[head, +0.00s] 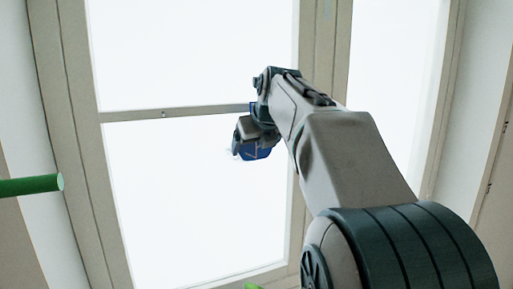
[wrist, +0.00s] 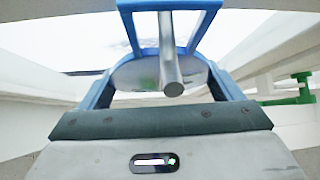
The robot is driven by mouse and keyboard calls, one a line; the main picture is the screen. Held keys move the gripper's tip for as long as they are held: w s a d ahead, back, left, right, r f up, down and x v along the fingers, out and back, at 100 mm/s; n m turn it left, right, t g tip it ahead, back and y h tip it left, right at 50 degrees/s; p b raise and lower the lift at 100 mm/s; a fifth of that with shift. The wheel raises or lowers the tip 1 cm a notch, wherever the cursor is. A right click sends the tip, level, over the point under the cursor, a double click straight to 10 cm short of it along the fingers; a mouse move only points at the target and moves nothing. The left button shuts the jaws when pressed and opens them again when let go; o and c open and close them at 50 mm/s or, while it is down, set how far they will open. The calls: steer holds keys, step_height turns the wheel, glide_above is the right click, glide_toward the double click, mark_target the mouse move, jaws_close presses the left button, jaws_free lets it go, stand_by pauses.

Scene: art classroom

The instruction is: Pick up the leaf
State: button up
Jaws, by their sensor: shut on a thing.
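My gripper (head: 252,150) hangs at the end of my raised arm, in front of the bright window in the head view. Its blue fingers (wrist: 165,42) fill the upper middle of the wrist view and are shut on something. A pale, rounded surface with a faint green tint (wrist: 150,74) shows between the blue parts, behind a grey metal cylinder (wrist: 172,84). I cannot tell whether this is the leaf. No leaf can be clearly made out in either view. A faint pale patch borders the fingers in the head view.
A tall window with a pale frame (head: 200,112) stands behind my gripper. A green bar (head: 30,186) juts in from the left, and a bit of green (head: 253,286) shows at the bottom edge. Green bars (wrist: 290,96) also show at the right in the wrist view.

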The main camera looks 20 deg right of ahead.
steer(key=shift+r, duration=0.3)
steer(key=s+a+b, duration=0.1)
steer(key=s+b, duration=0.5)
steer(key=s, duration=1.2)
steer(key=shift+a, duration=0.3)
